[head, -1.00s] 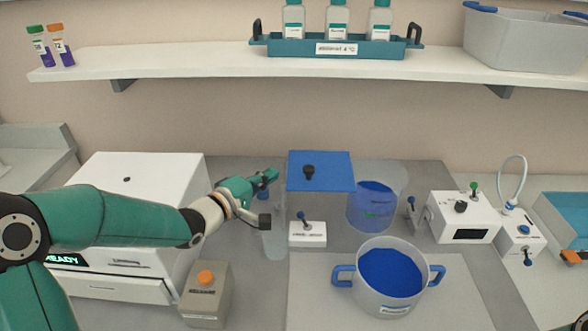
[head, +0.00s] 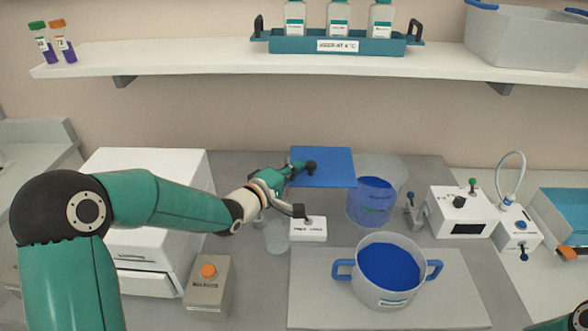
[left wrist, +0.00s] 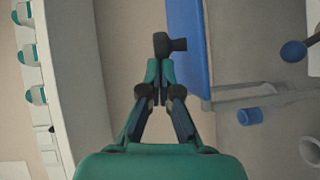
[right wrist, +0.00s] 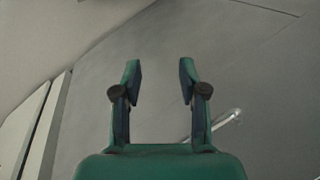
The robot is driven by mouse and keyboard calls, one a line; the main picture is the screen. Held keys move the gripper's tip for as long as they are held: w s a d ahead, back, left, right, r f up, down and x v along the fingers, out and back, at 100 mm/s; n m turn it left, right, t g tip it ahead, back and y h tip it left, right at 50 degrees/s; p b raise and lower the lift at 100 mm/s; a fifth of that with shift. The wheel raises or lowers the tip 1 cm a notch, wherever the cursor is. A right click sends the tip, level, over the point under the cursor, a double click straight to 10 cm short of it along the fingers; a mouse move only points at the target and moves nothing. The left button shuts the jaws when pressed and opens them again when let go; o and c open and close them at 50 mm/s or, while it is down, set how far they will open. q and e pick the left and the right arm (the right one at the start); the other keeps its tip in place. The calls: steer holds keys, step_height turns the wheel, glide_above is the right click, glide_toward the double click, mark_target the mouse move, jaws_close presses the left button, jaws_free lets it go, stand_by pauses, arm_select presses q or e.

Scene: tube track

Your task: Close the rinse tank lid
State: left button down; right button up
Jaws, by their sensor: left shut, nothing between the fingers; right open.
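The rinse tank lid appears to be the blue square panel (head: 335,167) in the middle of the head view, with a black knob (head: 310,166) on its left part. The tank under the panel is mostly hidden. My right gripper (right wrist: 160,80) is open and empty over a grey surface in the right wrist view.
A small white labelled block (head: 308,230) stands below the panel. A clear vessel with blue content (head: 371,203) is close on its right, and a pot with blue handles (head: 388,299) stands in front. The shelf (head: 210,60) runs above.

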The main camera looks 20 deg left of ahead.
arm_select(q)
steer(key=w+d+b, duration=0.1)
steer(key=d+b, duration=0.1)
steer(key=d, duration=0.2)
steer(key=w+d+b, duration=0.1)
steer(key=d+b, duration=0.2)
steer(key=d, duration=0.2)
steer(key=w+d+b, duration=0.2)
steer(key=d, duration=0.3)
steer(key=shift+d+b, duration=0.2)
steer(key=shift+b, duration=0.1)
steer(key=shift+d+r, duration=0.15)
steer(key=shift+d, duration=0.1)
